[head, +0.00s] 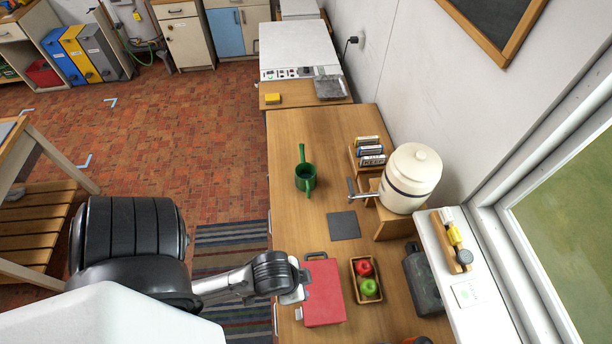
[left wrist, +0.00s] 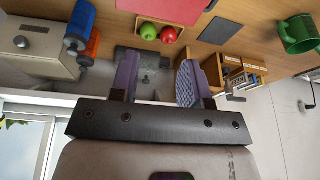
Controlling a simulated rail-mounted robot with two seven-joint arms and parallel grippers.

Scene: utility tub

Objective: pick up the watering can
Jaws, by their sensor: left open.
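The green watering can (head: 306,178) stands on the wooden counter in the head view, its spout or handle pointing toward the back. It also shows at the upper right edge of the left wrist view (left wrist: 298,36), partly cut off. My left gripper (head: 299,284) is beside the red case, nearer the camera than the can and well apart from it. In the left wrist view its two fingers (left wrist: 157,82) are spread with nothing held between them. In the head view its fingertips are hard to make out. My right gripper is not in view.
A red case (head: 323,293), a tray with apples (head: 366,279) and a grey jug (head: 421,279) occupy the near counter. A dark mat (head: 343,225), cream crock (head: 411,178) and small rack (head: 368,152) stand right of the can. Counter around the can is clear.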

